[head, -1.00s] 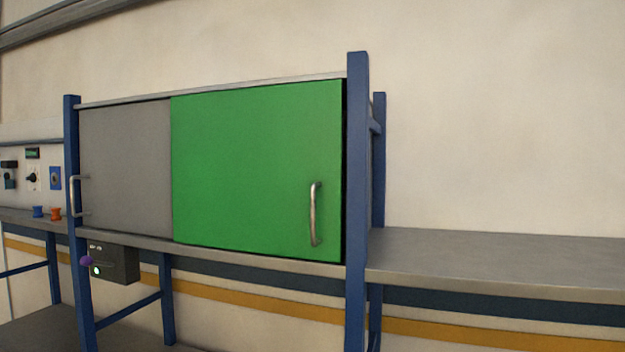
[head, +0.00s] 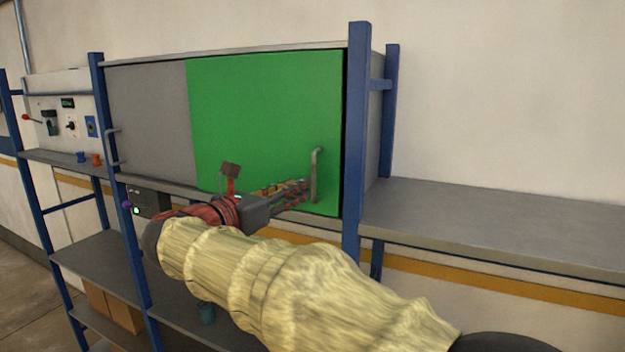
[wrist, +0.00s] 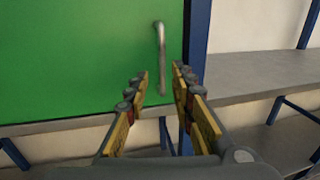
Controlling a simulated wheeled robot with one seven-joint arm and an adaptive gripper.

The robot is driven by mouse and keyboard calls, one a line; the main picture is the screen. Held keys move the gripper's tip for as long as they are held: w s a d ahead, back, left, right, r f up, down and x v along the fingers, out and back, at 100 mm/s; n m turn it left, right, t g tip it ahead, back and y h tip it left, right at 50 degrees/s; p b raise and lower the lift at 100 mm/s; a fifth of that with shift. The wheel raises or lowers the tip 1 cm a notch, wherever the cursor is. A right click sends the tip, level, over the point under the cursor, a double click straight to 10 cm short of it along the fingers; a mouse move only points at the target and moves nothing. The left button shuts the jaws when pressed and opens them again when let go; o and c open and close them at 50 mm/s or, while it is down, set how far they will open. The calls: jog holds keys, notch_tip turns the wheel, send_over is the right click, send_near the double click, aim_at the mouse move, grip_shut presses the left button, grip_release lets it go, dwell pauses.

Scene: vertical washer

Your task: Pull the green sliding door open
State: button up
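The green sliding door (head: 262,120) fills the right part of the cabinet front, its right edge close to the blue post. Its vertical metal handle (head: 316,172) is near that right edge. My gripper (head: 306,187) reaches in from the left, with its fingertips close to the handle in the head view. In the wrist view my gripper (wrist: 160,78) has its two fingers apart, and the handle (wrist: 161,55) shows upright between and beyond the fingertips. I cannot tell whether a finger touches it. The green door (wrist: 80,55) is behind it.
A grey panel (head: 148,125) with its own handle (head: 113,147) lies left of the green door. A blue post (head: 356,140) stands just right of it. A grey shelf (head: 490,220) extends right. A control box (head: 150,201) hangs below the cabinet's left part.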

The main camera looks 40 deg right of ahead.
aim_at(314, 196)
jog(key=d, duration=0.5)
jog(key=w+d+p, duration=0.1)
jog(key=d, duration=0.1)
jog(key=shift+w+d, duration=0.1)
jog(key=shift+d, duration=0.1)
jog(key=shift+c, duration=0.3)
grip_shut()
jog(key=shift+r, duration=0.1)
dwell(0.4)
